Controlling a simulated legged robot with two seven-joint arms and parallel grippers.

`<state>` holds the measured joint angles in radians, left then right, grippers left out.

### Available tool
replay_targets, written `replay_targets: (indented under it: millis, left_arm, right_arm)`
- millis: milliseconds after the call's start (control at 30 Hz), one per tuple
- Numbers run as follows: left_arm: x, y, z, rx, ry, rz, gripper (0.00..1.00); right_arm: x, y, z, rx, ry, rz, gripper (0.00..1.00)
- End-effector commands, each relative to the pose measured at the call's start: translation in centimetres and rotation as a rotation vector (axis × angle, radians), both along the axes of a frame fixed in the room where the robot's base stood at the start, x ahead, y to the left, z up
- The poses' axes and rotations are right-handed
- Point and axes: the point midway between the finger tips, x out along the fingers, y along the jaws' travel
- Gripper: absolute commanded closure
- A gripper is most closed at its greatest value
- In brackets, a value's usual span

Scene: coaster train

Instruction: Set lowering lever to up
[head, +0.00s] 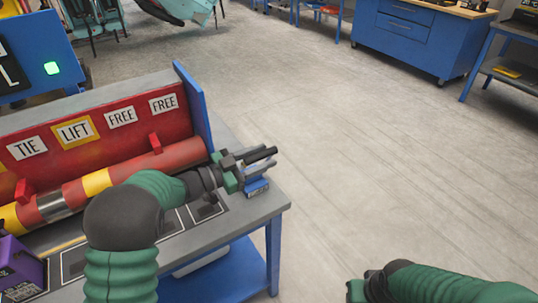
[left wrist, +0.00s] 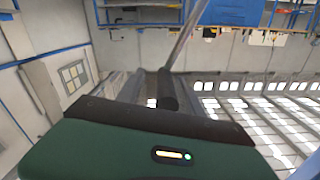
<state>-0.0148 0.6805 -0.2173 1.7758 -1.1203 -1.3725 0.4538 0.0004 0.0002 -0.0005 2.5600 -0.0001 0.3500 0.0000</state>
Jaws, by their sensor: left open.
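My left gripper (head: 262,168) is open at the right end of the grey bench, beyond the red panel. A lever with a black grip (head: 262,155) shows at its fingers in the head view. In the left wrist view, the black grip (left wrist: 168,90) and its thin metal rod (left wrist: 182,38) lie just past the gripper's green body, close to the fingers. I cannot tell whether the fingers touch the grip. The lever's base is hidden by my gripper and wrist. My right gripper (head: 360,290) is at the bottom of the head view, partly cut off; its jaws are not clear.
The grey bench (head: 275,203) carries a red panel (head: 135,128) with TIE, LIFT and FREE labels above a red, yellow and silver bar (head: 95,182). A blue end plate (head: 193,105) stands close to my left wrist. A purple box (head: 20,270) is at lower left. Open floor lies right.

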Motion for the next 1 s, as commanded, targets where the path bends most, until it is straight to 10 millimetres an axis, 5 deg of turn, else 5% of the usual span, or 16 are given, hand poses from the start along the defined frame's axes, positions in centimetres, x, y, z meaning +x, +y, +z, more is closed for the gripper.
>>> replay_targets:
  millis: [467, 767, 1000]
  left_arm:
    - [1.5, -2.0, 0.0, 0.0, 0.0, 0.002, 0.58]
    - [1.6, -1.9, -0.1, 0.0, 0.0, 0.002, 0.97]
    - [1.6, -1.8, -0.1, 0.002, 0.0, 0.003, 1.0]
  right_arm:
    - [0.0, 0.0, -0.2, 0.0, 0.0, 0.001, 0.64]
    - [0.0, 0.0, -0.2, 0.0, 0.0, 0.001, 0.64]
    - [0.0, 0.0, -0.2, 0.0, 0.0, 0.001, 0.64]
